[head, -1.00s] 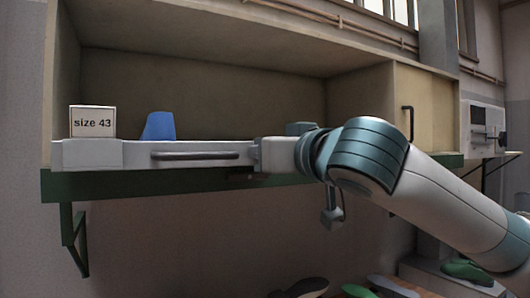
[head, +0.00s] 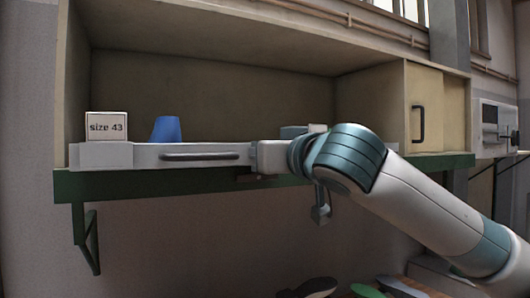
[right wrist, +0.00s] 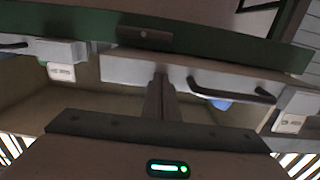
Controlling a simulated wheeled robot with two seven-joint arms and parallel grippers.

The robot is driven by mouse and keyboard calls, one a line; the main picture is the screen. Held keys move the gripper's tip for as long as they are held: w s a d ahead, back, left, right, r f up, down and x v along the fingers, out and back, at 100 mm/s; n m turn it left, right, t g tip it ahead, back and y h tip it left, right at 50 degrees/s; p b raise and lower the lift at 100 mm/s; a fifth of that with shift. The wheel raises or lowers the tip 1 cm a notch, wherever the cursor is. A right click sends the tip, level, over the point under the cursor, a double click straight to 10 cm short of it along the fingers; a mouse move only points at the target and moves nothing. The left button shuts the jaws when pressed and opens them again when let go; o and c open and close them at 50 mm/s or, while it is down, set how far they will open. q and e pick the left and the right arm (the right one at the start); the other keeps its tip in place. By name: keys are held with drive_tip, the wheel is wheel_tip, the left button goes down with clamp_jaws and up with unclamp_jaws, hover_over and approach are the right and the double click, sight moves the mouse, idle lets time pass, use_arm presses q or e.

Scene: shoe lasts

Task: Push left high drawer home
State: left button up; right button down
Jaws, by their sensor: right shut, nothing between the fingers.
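The drawer's pale front (head: 145,154) with its dark bar handle (head: 200,156) lies along the shelf's front edge in the head view. It also shows in the right wrist view as a pale panel (right wrist: 130,68) with a dark handle (right wrist: 232,92). My right gripper (head: 254,157) is at the right end of this front, beside the handle and not around it. In the right wrist view its shut, empty fingers (right wrist: 160,78) point at the front. I cannot tell whether they touch it or how far the drawer stands out. My left gripper is out of view.
A "size 43" card (head: 106,125) stands on a grey block at the left, next to a blue object (head: 167,129). A green rail (head: 160,184) runs under the shelf. A cupboard door (head: 425,110) is at the right. Several shoe lasts (head: 310,287) lie below.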

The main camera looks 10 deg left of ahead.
drive_tip(key=shift+w+a, duration=0.15)
drive_tip(key=shift+w, duration=0.05)
idle(0.3)
drive_tip(key=shift+p+x, duration=0.65)
drive_tip(key=shift+x, duration=1.45)
drive_tip(key=shift+w, duration=0.1)
